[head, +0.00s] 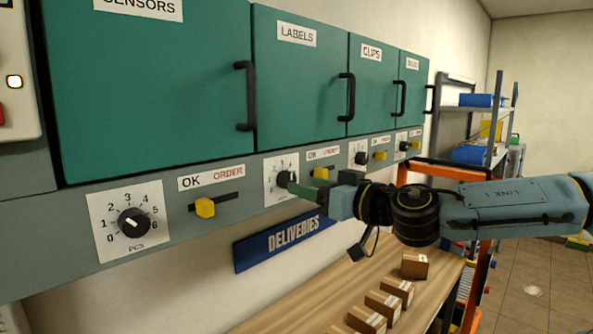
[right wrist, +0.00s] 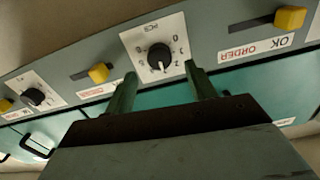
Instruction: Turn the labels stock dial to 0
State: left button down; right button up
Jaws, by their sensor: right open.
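The labels stock dial (head: 284,180) is a black round knob on a white scale plate, below the green door with the LABELS sign (head: 296,34). My right gripper (head: 300,189) is in front of this dial and partly covers its plate. In the right wrist view, which is upside down, the dial (right wrist: 159,57) shows between the tips of the two green fingers (right wrist: 160,70). The fingers are open, one on each side of the knob, with a visible gap to it. I cannot read for certain which number the knob points to. My left gripper is not in view.
The sensors dial (head: 133,222) and its yellow slider (head: 205,208) are to the left. The labels slider (head: 320,173) and clips dial (head: 361,158) are to the right. Below, a blue DELIVERIES sign (head: 284,243) and a wooden table (head: 293,318) with several small boxes show.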

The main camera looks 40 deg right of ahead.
aim_at(291, 179)
jog(key=w+p, duration=0.2)
jog(key=w, duration=0.1)
jog(key=shift+w+a+r, duration=0.1)
jog(key=shift+w+r, duration=0.1)
jog(key=shift+w+f+p, duration=0.2)
jog(key=shift+w+p, duration=0.4)
jog(key=shift+p, duration=0.05)
jog(key=c, duration=1)
